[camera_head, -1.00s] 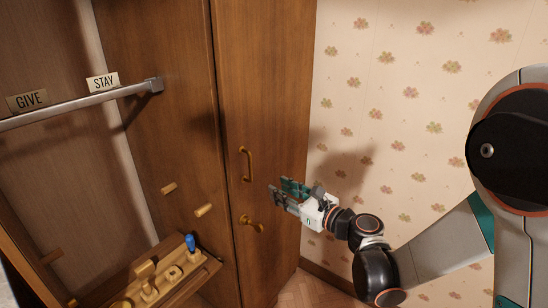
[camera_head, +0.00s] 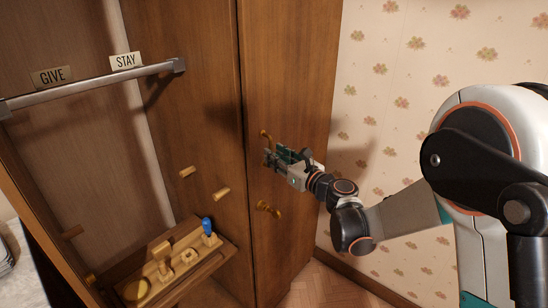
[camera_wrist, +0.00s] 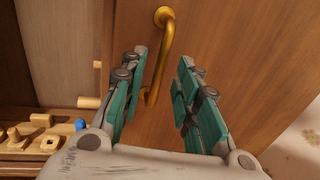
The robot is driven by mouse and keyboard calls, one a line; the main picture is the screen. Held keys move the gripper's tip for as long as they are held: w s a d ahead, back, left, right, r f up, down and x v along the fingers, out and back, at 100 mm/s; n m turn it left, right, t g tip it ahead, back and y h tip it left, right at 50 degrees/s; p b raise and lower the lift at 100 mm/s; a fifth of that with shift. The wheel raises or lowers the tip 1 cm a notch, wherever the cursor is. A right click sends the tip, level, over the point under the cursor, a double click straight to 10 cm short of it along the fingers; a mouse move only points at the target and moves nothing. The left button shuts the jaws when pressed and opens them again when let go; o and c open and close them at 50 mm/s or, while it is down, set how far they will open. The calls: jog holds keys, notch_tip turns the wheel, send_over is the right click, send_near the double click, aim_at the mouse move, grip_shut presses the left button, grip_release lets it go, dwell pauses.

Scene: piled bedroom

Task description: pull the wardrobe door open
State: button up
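The wooden wardrobe door (camera_head: 290,70) stands at the right side of the wardrobe and looks shut. Its upright brass bar handle (camera_head: 264,135) is partly hidden behind my gripper in the head view. In the wrist view, the handle (camera_wrist: 166,42) shows in the gap between the spread green fingers of my gripper (camera_wrist: 163,64), nearer the left finger. Its lower end is partly covered by that finger. I cannot tell whether the fingers touch it.
The open compartment at left has a metal rail (camera_head: 90,87) with GIVE and STAY cards, wooden pegs, and a wooden tray (camera_head: 205,258) holding wooden pieces and a blue-topped one. The papered wall (camera_head: 400,130) stands close at right.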

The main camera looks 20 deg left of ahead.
jog(key=shift+x, duration=0.8)
jog(key=shift+c, duration=0.3)
grip_shut()
